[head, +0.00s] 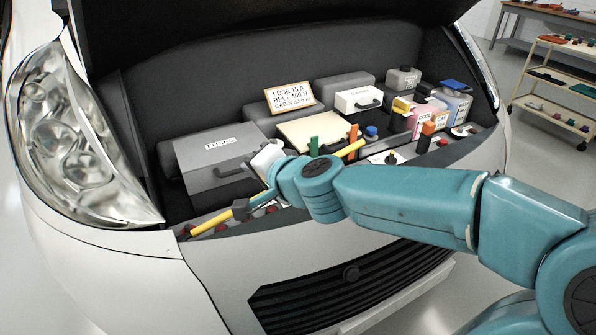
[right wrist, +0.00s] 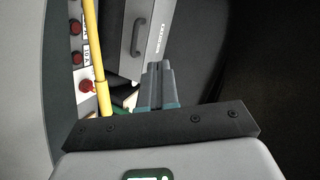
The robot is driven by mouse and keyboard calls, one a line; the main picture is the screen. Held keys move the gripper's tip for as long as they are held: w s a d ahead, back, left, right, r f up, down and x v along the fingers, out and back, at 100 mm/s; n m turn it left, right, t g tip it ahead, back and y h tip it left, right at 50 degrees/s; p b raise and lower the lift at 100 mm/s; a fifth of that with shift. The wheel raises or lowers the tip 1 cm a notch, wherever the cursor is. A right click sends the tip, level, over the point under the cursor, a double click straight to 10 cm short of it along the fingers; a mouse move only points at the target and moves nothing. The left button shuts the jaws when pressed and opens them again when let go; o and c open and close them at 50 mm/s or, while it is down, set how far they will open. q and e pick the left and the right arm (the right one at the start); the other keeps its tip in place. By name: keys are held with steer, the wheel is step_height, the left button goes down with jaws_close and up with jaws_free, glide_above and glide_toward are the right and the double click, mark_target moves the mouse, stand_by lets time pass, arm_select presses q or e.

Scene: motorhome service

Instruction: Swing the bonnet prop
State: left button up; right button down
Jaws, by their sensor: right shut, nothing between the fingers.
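The yellow bonnet prop (head: 211,221) lies low and slanted along the front edge of the engine bay, passing behind my right arm. Its right end shows by the orange and blue caps. My right gripper (head: 241,208) is over the front left of the bay, close to the prop in the picture. In the right wrist view the shut, empty fingers (right wrist: 158,82) are right of the yellow prop (right wrist: 96,55), with a gap between them. The raised bonnet (head: 250,25) shows its dark underside along the top. My left gripper is not in view.
A grey fuses box (head: 205,165) with a handle stands just behind my right gripper. Red knobs (right wrist: 76,58) line the panel beside the prop. A trolley (head: 555,90) stands far right.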

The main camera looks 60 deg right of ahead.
steer(key=w+a+r+n+y+p, duration=0.1)
steer(key=w+a+r+n+y, duration=0.3)
steer(key=n, duration=0.4)
steer(key=s+d+r+n+g+h+p, duration=0.1)
steer(key=s+d+n+g+p, duration=0.15)
steer(key=d+g, duration=0.4)
steer(key=s+d+n+g+h+p, duration=0.1)
steer(key=s+d+n+g+p, duration=0.15)
steer(key=d, duration=0.65)
steer(key=shift+m+g, duration=0.5)
steer(key=x, duration=1.1)
steer(key=shift+s+d+f, duration=0.1)
steer(key=shift+d+f, duration=0.1)
steer(key=shift+f, duration=0.1)
steer(key=f, duration=0.3)
steer(key=shift+s+d, duration=0.25)
steer(key=shift+s, duration=0.05)
steer(key=shift+w+d+f, duration=0.1)
steer(key=shift+f, duration=0.3)
